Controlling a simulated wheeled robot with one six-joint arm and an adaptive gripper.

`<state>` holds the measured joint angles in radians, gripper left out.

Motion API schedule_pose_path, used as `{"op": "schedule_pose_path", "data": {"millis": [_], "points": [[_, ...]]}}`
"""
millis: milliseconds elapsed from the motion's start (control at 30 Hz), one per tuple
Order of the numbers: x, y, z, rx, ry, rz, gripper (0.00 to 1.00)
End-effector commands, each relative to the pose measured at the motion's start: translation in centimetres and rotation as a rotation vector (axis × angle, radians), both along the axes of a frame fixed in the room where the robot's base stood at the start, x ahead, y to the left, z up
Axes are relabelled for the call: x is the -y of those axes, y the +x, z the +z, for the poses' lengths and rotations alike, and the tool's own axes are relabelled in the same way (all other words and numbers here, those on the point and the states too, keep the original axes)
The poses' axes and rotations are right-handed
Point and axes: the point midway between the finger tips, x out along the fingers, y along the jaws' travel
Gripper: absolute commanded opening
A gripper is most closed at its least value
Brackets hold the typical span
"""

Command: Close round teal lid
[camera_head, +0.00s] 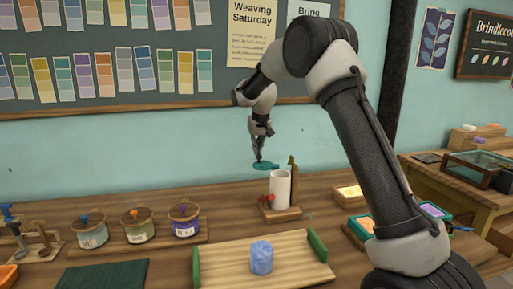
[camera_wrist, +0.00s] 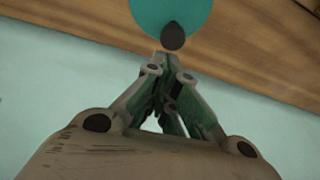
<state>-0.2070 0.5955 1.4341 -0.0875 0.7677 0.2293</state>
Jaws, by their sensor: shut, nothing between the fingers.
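The round teal lid (camera_head: 264,166) shows in the head view just above and to the left of the top of a white cylindrical container (camera_head: 280,189). The container stands on a small wooden stand with an upright post behind it. In the wrist view the teal lid (camera_wrist: 172,14) is a partial disc at the top edge, with a dark knob in front of it. My gripper (camera_head: 257,157) points down at the lid, with its fingers together. In the wrist view my gripper's fingertips (camera_wrist: 167,58) are close to the dark knob. I cannot tell whether they touch it.
A wooden tray (camera_head: 212,268) with a blue cylinder (camera_head: 261,257) lies in front. Several labelled pots stand on a board at left, including a purple-labelled one (camera_head: 184,220). A dark green mat (camera_head: 103,276) lies at front left.

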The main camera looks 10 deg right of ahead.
Motion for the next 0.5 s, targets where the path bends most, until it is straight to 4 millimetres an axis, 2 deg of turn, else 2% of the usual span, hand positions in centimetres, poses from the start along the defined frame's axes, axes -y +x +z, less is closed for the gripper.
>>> {"op": "schedule_pose_path", "data": {"millis": [500], "points": [[-0.51,-0.42,0.05,0.001,0.001,0.071,0.00]]}}
